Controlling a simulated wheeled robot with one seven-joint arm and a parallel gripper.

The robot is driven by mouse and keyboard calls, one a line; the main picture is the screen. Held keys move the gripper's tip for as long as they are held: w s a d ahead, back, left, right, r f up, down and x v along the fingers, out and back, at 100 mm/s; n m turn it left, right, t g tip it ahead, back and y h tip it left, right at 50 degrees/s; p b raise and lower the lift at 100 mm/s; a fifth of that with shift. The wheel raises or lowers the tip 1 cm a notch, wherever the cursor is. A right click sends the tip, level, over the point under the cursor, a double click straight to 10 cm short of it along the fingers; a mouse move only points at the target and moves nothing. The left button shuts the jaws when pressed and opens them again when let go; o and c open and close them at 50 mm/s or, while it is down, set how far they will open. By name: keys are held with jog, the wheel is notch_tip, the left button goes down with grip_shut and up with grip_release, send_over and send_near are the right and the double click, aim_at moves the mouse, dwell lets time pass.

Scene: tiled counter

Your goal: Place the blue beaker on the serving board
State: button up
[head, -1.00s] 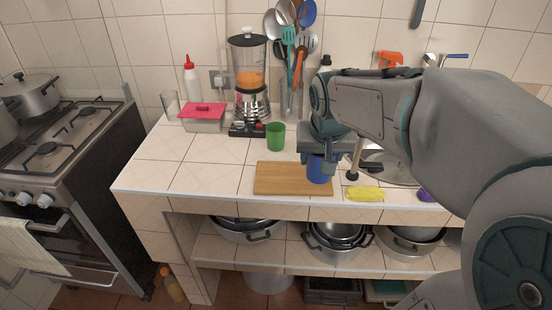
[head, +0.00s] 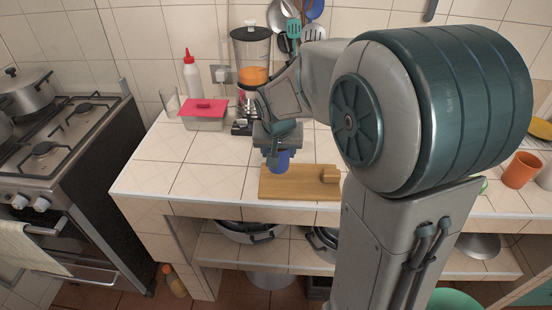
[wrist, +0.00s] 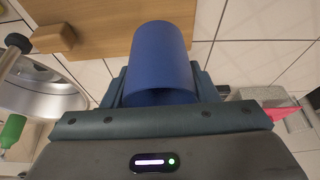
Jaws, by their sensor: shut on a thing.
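My gripper (head: 277,147) points down and is shut on the blue beaker (head: 282,161). In the head view the beaker overlaps the back left edge of the wooden serving board (head: 290,190); I cannot tell whether it touches the board. In the wrist view the beaker (wrist: 158,55) sits between the fingers, and the board (wrist: 110,15) lies beyond it, partly covered by it. A small wooden block (head: 330,175) is on the board's right part and also shows in the wrist view (wrist: 53,37).
A blender (head: 252,75), a pink-lidded container (head: 203,115) and a red-capped bottle (head: 192,75) stand behind at the left. The counter left of the board is clear. My arm hides much of the right side, where an orange cup (head: 521,170) shows.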

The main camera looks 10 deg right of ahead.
jog(key=shift+w+a+f, duration=0.1)
jog(key=shift+w+a, duration=0.05)
jog(key=shift+f, duration=2.05)
jog(key=shift+f, duration=0.1)
jog(key=shift+f, duration=0.15)
jog(key=o, duration=1)
jog(key=shift+r, duration=0.2)
